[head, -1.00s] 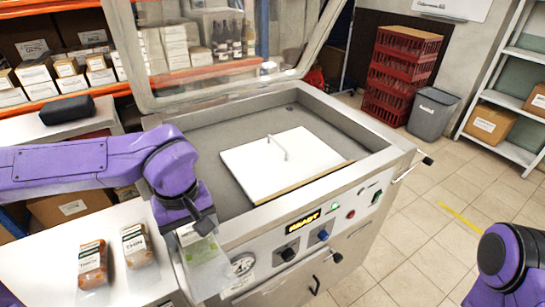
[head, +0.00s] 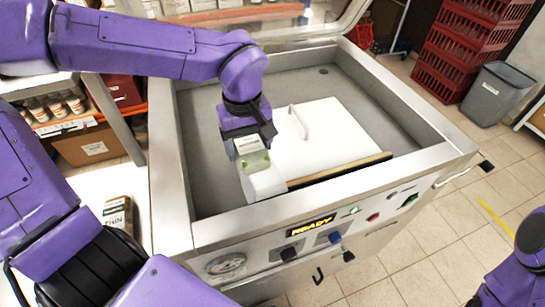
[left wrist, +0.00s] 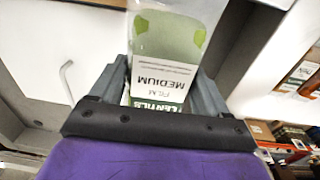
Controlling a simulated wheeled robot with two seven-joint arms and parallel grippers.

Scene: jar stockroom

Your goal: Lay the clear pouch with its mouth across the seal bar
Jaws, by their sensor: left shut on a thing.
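The clear pouch (head: 264,182) has a pale, see-through part and a green label. My left gripper (head: 250,150) is shut on it inside the chamber of the sealing machine, left of the white plate (head: 318,138). The seal bar (head: 340,171) is a tan strip along the plate's front edge; the pouch hangs at its left end. I cannot tell whether they touch, or which end is the mouth. In the left wrist view the pouch (left wrist: 170,40) sits between the fingers, its label reading "FILM MEDIUM". My right gripper is out of view.
The machine's clear lid (head: 300,25) stands open behind the chamber. Its front panel (head: 312,228) reads READY. The chamber's metal rim (head: 166,170) rises around the floor. A labelled pack (head: 118,215) lies on the left table. Red crates (head: 450,60) and a grey bin (head: 497,93) stand right.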

